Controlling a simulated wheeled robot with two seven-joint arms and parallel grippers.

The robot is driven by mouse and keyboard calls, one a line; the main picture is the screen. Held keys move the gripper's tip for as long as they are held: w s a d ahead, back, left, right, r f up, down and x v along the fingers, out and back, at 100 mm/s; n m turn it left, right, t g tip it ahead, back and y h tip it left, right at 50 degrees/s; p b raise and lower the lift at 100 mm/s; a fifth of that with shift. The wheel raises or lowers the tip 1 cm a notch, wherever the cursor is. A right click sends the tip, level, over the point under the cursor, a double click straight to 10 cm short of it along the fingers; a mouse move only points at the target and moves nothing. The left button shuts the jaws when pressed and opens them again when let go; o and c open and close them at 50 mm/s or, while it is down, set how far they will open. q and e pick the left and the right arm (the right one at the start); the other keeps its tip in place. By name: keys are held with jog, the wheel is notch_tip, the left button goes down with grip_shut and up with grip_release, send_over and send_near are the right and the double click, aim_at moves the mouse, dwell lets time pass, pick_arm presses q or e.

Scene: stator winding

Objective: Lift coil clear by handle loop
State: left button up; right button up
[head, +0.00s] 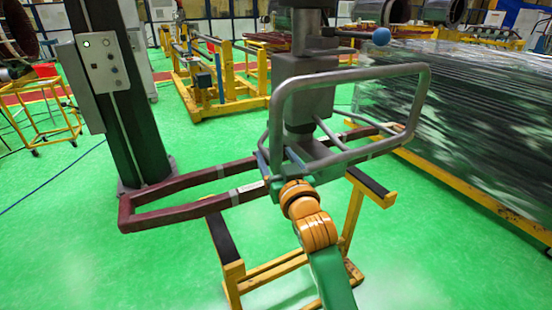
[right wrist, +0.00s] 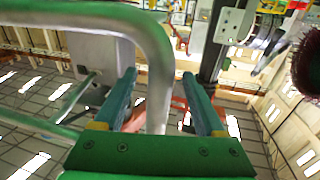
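The coil is a long dark-red loop (head: 165,213) with pale bands, running from the lower left to behind the handle in the head view. It passes over a yellow stand with black pads (head: 222,238); I cannot tell whether it touches the pads. The handle loop is a grey bent tube (head: 345,76) on a grey lifting fixture (head: 305,95) at the coil's middle. My right gripper (head: 278,160) is at the near side of the fixture. In the right wrist view its fingers (right wrist: 160,95) are apart, with the handle tube (right wrist: 157,60) between them and gaps on both sides. My left gripper is out of view.
A dark column with a control box (head: 103,70) stands behind the coil's left end. A wrapped stack on a yellow frame (head: 460,120) fills the right. A yellow rack (head: 205,75) stands behind. Green floor is clear at lower left.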

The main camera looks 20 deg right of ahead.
jog(key=shift+s+f, duration=0.1)
jog(key=s+b, duration=0.2)
jog(key=s, duration=0.5)
jog(key=s+a+f+n+g+y, duration=0.1)
jog(key=s+f+g, duration=0.2)
jog(key=f, duration=0.5)
jog(key=s+a+f+g, duration=0.1)
jog(key=s+f+g, duration=0.15)
jog(key=f, duration=0.55)
jog(key=s+a+f+n+g+y, duration=0.15)
jog(key=s+f+g, duration=0.75)
jog(key=s+f, duration=0.9)
notch_tip(320, 180, down, 15)
jog(key=s+g, duration=0.1)
jog(key=s, duration=0.1)
jog(key=s+d+f+n+g, duration=0.1)
jog(key=s+d+f, duration=0.1)
jog(key=s+f, duration=0.7)
jog(key=s, duration=0.3)
jog(key=shift+f+h, duration=0.2)
jog(key=shift+h, duration=0.15)
